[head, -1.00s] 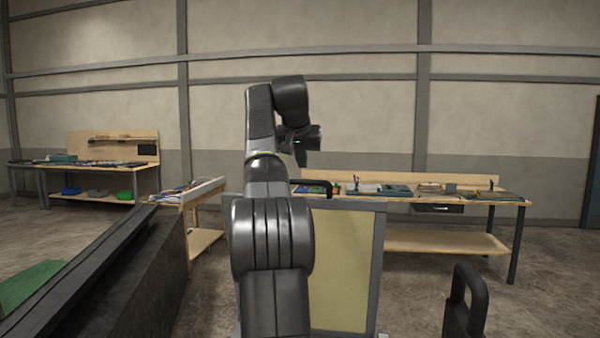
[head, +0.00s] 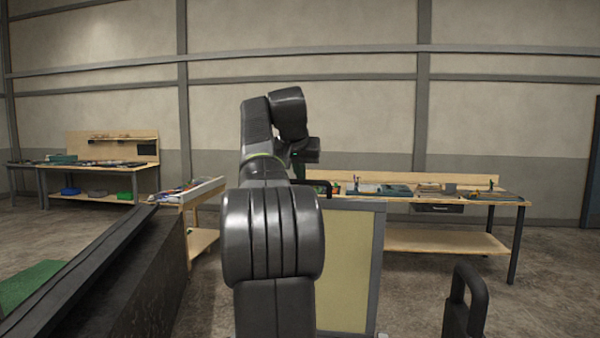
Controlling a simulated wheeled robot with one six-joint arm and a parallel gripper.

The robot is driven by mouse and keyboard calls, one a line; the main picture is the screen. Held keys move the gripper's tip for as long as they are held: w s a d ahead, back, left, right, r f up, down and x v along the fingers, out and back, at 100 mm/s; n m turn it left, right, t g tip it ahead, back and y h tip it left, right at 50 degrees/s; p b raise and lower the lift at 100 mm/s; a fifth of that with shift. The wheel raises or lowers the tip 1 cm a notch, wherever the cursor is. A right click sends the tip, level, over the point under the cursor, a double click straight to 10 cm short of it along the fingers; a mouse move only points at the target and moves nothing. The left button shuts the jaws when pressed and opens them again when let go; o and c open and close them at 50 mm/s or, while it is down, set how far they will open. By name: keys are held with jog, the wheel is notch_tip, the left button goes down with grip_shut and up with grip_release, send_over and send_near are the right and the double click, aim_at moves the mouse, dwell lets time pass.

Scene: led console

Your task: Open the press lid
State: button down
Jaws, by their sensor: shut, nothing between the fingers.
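A pale yellow panel (head: 347,270) in a grey frame stands upright in front of me, partly hidden behind my arm. I take it to be the press lid, but cannot be sure. A black handle (head: 322,187) shows at its top edge, its left part hidden by my arm. My gripper (head: 299,168) points down from my wrist, just above and left of the handle. It is shut and holds nothing. Its fingertips are mostly hidden by my arm, so I cannot tell whether it touches the handle.
A long dark sloping structure (head: 120,275) fills the lower left. A black loop handle (head: 468,300) stands at lower right. A wooden workbench (head: 450,243) with small parts is behind the panel. Another bench (head: 100,163) stands far left. Floor is open at right.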

jog(key=shift+s+a+f+b, duration=0.15)
jog(key=shift+s+f+b, duration=0.25)
jog(key=shift+b, duration=0.35)
jog(key=s+a+f+t+b, duration=0.1)
jog(key=s+t+b, duration=0.1)
jog(key=s+b, duration=0.6)
jog(key=shift+s+a+f+b, duration=0.3)
jog(key=shift+s+b, duration=0.05)
jog(key=shift+s, duration=0.05)
jog(key=v, duration=1.3)
jog(key=shift+s+a+r+p, duration=0.25)
jog(key=shift+s+p, duration=0.05)
jog(key=shift+p, duration=0.1)
